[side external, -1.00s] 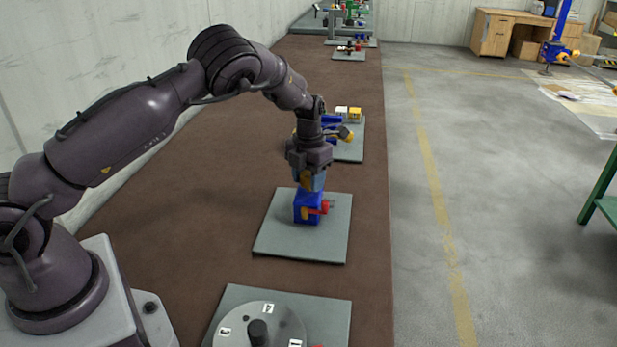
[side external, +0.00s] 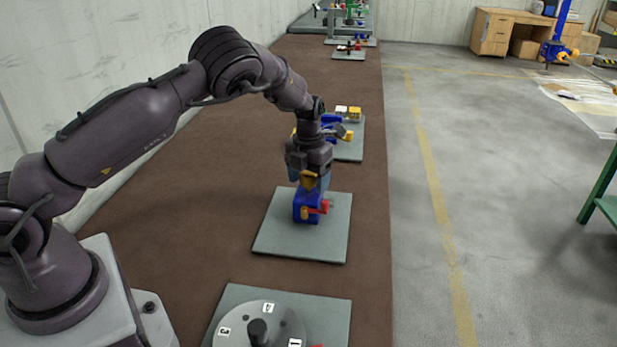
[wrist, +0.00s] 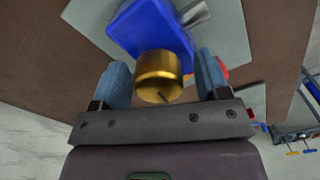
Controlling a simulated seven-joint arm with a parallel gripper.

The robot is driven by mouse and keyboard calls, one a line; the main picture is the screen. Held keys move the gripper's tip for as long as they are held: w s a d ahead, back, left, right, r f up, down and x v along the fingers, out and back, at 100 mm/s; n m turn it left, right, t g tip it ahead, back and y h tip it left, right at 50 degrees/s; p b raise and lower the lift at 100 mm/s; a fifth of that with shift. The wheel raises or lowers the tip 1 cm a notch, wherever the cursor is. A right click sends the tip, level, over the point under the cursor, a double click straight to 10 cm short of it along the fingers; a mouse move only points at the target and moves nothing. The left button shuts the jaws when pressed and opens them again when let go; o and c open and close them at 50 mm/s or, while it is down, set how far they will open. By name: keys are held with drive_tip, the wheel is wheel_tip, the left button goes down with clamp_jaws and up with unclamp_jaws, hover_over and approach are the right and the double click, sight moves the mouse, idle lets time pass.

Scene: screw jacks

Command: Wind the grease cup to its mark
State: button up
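The grease cup is a brass cylinder with a dark line on its face; it shows in the wrist view (wrist: 158,72) and, partly, in the side view (side external: 308,179). It sits on top of a blue block (side external: 306,206) on a grey plate (side external: 285,238). A red part (side external: 322,207) and an orange part stick out of the block's front. My gripper (side external: 309,186) points down over the cup. In the wrist view its two blue fingers (wrist: 160,78) stand on either side of the cup with a gap at each side, so it is open.
A grey plate with a numbered round dial (side external: 272,320) lies nearer the camera. Another plate (side external: 349,150) with blue, yellow and white parts lies behind my gripper. The brown bench top (side external: 200,215) is clear between the plates. A concrete wall runs along the left.

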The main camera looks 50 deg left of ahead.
sight(309, 173)
wheel_tip(309, 173, up, 13)
idle(0.6)
